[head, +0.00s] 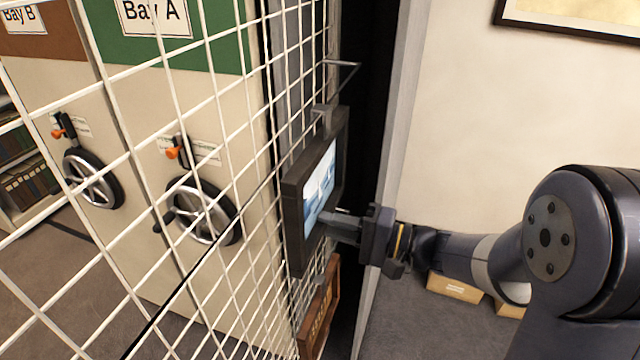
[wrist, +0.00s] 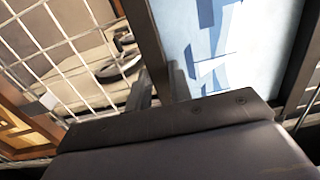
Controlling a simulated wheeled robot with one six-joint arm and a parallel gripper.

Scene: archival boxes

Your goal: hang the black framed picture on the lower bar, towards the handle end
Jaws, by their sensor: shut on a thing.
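The black framed picture (head: 319,187), with a blue and white image, is upright close against the right end of the white wire mesh (head: 215,185). My gripper (head: 338,224) is shut on its lower right part, from the right side. The picture fills the upper right of the wrist view (wrist: 212,45). A small grey piece (head: 325,116) shows at the frame's top edge; I cannot tell whether it bears on a bar. The lower bar is not clearly visible.
A brown wooden framed piece (head: 319,312) hangs just below the picture. Behind the mesh are beige cabinets with handwheels (head: 203,211). A pale wall (head: 500,130) and cardboard boxes (head: 455,287) lie to the right.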

